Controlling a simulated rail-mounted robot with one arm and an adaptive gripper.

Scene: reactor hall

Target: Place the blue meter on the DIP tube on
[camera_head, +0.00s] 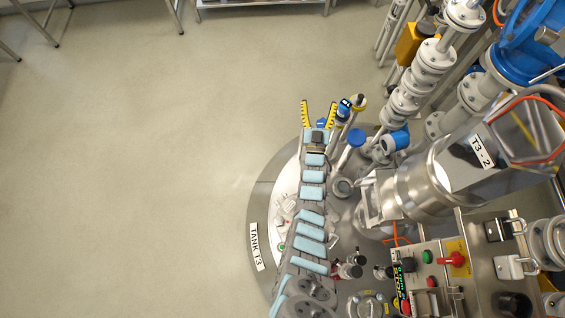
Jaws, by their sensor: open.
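My gripper (319,106) is at the far end of my arm, beside the top of the tank. Its two yellow fingers are spread apart, and I see nothing held between them. A small blue meter (345,104) with a dark face shows just right of the right finger. It seems to sit at the upper end of a slanted pale tube (339,121), which may be the DIP tube; no label on it is readable. From this overhead angle I cannot tell whether the meter is fully seated. My arm hides part of the tank top.
A blue-capped pipe (357,138) and another blue fitting (395,141) stand right of my gripper. Flanged white piping (421,75), a steel vessel (425,185) and a control panel (425,275) crowd the right side. The floor (130,170) on the left is clear.

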